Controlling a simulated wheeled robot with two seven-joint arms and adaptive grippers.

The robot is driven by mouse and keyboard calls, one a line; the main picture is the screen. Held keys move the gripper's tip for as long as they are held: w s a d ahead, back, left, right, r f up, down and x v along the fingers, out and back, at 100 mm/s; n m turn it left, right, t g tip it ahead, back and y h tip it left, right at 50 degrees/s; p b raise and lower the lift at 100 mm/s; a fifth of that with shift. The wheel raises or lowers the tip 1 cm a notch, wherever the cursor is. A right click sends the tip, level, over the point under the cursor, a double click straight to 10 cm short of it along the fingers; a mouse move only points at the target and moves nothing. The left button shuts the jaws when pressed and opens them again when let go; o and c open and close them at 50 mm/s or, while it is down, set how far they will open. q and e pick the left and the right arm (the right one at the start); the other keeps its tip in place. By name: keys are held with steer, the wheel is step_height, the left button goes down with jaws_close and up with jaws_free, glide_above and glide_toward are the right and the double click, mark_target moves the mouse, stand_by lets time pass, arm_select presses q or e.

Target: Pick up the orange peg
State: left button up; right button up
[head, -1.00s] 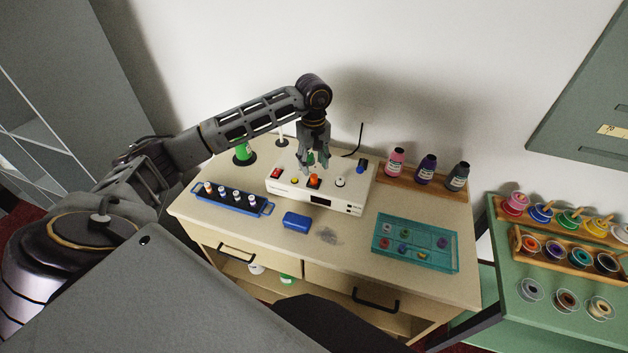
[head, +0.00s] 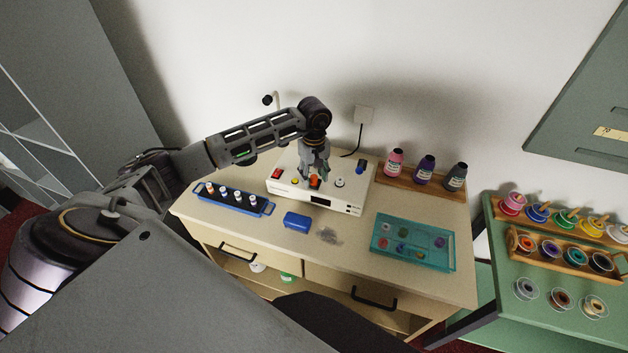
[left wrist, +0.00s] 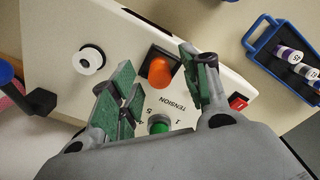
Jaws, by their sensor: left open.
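The orange peg (head: 315,181) stands on top of the white box (head: 285,190), in a dark square base. In the left wrist view the orange peg (left wrist: 160,71) shows its rounded top between and just beyond my open fingertips. My left gripper (head: 315,170) is over the white box, pointing down, open and empty; in the wrist view its green-padded fingers (left wrist: 160,80) lie on either side of the peg, with no contact that I can make out. My right gripper is not in view.
A green knob (left wrist: 159,124), a white round part (left wrist: 89,61) and a red switch (left wrist: 238,102) share the box top. A blue rack (head: 232,199), a blue block (head: 297,221) and a teal tray (head: 375,248) are on the counter. Bottles (head: 424,168) stand behind.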

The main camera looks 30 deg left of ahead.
mark_target(314, 176)
arm_select(q)
steer(key=shift+c, duration=0.7)
steer(key=c, duration=0.8)
steer(key=shift+r, duration=0.1)
steer(key=shift+r, duration=0.75)
step_height(314, 176, up, 6)
steer(key=shift+r+b, duration=0.15)
steer(key=shift+b, duration=0.75)
step_height(314, 176, up, 2)
steer(key=shift+r, duration=0.1)
